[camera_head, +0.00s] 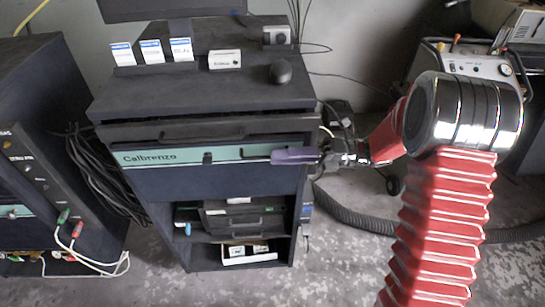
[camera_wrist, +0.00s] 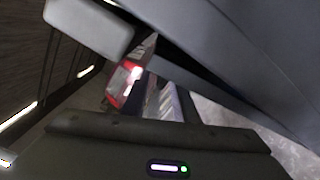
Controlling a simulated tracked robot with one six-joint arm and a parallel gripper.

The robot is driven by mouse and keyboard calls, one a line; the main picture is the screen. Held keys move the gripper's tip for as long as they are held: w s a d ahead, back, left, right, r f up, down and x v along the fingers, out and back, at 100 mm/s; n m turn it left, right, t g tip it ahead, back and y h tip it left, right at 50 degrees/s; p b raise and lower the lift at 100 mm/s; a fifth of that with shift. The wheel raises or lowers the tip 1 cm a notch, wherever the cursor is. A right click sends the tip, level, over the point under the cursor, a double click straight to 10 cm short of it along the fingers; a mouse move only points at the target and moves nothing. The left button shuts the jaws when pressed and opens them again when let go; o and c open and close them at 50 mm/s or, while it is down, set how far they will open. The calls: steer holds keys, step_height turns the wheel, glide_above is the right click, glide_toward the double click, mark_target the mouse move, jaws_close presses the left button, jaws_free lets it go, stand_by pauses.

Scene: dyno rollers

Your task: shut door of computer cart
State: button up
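The dark computer cart (camera_head: 215,185) stands at the centre of the head view. Its front has a handled upper section and a teal strip lettered "Calbrenzo". Below, the compartment is open to view, with shelves and equipment inside. I cannot clearly make out the door; a narrow upright edge shows at the compartment's right side. My gripper (camera_head: 318,155) is at the cart's upper right front corner, with a purple piece at its tip over the end of the teal strip. Contact cannot be told. In the wrist view, a large grey panel (camera_wrist: 255,60) runs diagonally at the right, and a pale block is at upper left.
A second dark cabinet (camera_head: 35,130) with cables stands at the left. A black hose (camera_head: 365,218) lies on the floor at right, near a wheeled machine (camera_head: 470,65).

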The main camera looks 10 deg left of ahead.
steer(key=w+d, duration=0.1)
steer(key=d, duration=0.9)
steer(key=shift+w+d, duration=0.15)
steer(key=shift+w, duration=0.25)
steer(key=shift+s, duration=0.15)
steer(key=c, duration=0.3)
steer(key=shift+s+a+r+n+h, duration=0.25)
steer(key=shift+n+h, duration=0.15)
steer(key=shift+n, duration=0.1)
steer(key=shift+c, duration=0.9)
steer(key=s+n+h, duration=0.1)
steer(key=s, duration=0.1)
steer(key=s+a+r+n+h, duration=0.1)
steer(key=s+n, duration=0.1)
steer(key=s+a+r+n+h, duration=0.1)
steer(key=n, duration=0.1)
steer(key=shift+s+r+g+h, duration=0.15)
steer(key=shift+s+g+h, duration=0.15)
steer(key=shift+s+h, duration=0.1)
jaws_close()
steer(key=s+d+r+n+t+h, duration=0.2)
steer(key=s+d+n+t+h, duration=0.2)
steer(key=n, duration=0.7)
steer(key=s+d+r+n+t+h, duration=0.3)
steer(key=s+d+n+t+h, duration=0.2)
steer(key=s+n+h, duration=0.4)
steer(key=shift+s+d+n, duration=0.9)
steer(key=shift+s+n, duration=0.3)
steer(key=shift+n, duration=0.3)
